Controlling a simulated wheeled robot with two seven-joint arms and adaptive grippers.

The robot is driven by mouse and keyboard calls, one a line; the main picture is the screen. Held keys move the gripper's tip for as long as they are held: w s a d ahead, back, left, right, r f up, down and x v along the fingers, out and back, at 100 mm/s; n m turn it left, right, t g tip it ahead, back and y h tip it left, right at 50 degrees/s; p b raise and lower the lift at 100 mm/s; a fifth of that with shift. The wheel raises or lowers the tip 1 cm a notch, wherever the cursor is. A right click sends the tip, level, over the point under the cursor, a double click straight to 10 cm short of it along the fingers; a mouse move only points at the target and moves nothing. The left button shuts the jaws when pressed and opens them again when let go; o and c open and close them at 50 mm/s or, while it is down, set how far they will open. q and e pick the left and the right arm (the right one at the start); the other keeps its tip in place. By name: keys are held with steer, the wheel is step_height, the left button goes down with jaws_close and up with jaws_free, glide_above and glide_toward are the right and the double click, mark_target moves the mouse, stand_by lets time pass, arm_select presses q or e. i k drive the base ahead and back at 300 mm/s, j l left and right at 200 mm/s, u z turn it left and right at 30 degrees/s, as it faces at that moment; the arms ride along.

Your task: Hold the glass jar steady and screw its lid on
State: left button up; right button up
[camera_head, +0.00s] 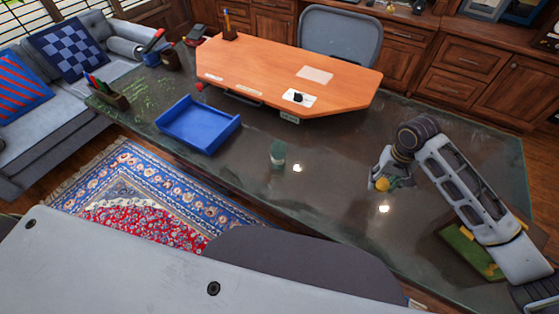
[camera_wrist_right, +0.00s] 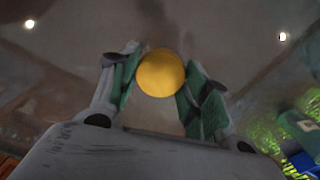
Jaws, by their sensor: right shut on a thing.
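The glass jar (camera_head: 278,155), small and greenish, stands upright on the dark glossy table (camera_head: 330,165), right of the blue tray. My right gripper (camera_head: 381,181) is shut on the round yellow lid (camera_head: 383,184), to the right of the jar and apart from it. The right wrist view shows the lid (camera_wrist_right: 160,73) between the two green-padded fingers of this gripper (camera_wrist_right: 158,85). My left gripper is not in view. The jar's opening is too small to make out.
A blue tray (camera_head: 198,142) lies left of the jar. An orange-brown wooden desk piece (camera_head: 285,68) stands behind it with papers and a pen holder (camera_head: 229,33). A green and brown board (camera_head: 470,250) lies by my right arm. The table between jar and gripper is clear.

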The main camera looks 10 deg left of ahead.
mark_target(279, 156)
steer(key=k+z, duration=0.25)
steer(key=k, duration=0.2)
steer(key=k+l+z, duration=0.2)
steer(key=k, duration=0.2)
steer(key=k+l+z, duration=0.1)
steer(key=k+z, duration=0.15)
steer(key=k, duration=0.2)
steer(key=k+l+z, duration=0.2)
steer(key=k, duration=0.2)
